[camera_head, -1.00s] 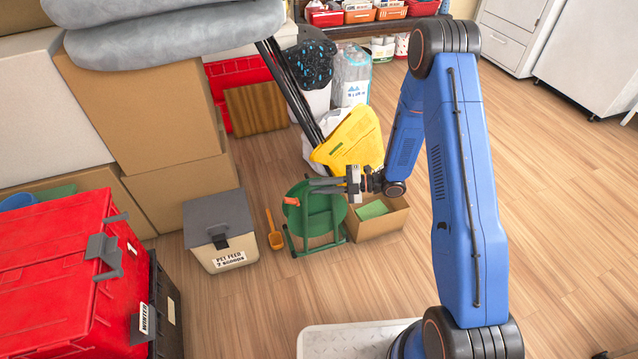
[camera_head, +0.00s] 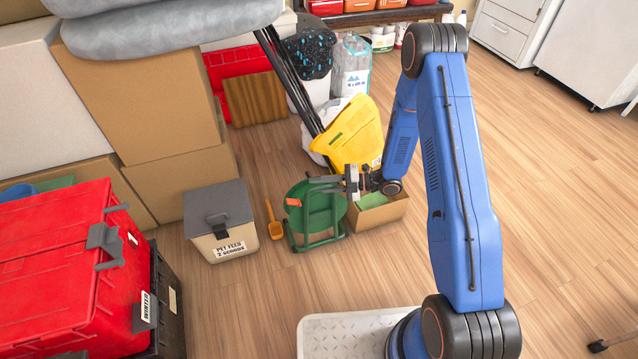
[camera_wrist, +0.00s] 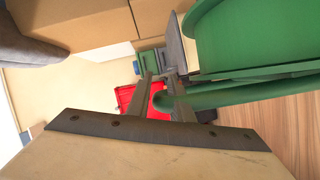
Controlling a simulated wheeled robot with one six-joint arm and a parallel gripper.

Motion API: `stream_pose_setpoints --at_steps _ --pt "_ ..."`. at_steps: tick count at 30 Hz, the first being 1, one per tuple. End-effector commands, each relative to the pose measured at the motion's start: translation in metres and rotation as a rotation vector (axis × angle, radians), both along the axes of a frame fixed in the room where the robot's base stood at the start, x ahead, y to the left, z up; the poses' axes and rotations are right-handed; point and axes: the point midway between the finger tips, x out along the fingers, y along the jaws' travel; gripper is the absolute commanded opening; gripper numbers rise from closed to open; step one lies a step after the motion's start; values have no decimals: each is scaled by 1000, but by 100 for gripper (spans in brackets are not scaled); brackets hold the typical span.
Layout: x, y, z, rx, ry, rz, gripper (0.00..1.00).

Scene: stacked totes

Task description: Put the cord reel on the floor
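The cord reel (camera_head: 324,212) is a green drum in a green tube stand with an orange part on its left side. It stands upright, its base apparently on the wood floor (camera_head: 262,300). My gripper (camera_head: 318,184) is at the top of the reel, reaching in from the right. In the wrist view the reel's drum (camera_wrist: 245,40) fills the upper right. Its green tube (camera_wrist: 235,96) runs to my gripper's fingers (camera_wrist: 164,90), with its rounded end showing in the narrow gap between them. Whether the fingers press on the tube cannot be told.
Floor in front is clear.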

Motion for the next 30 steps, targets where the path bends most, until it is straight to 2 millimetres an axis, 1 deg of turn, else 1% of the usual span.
stream_pose_setpoints --at_steps 1,2,23,26,30 --pt "0 0 -2 0 3 0 32" --pt "0 0 -1 1 2 1 34" --pt "-1 0 2 6 0 2 34" --pt "-1 -5 3 7 -1 1 34" --pt "-2 -21 5 6 0 -1 34"
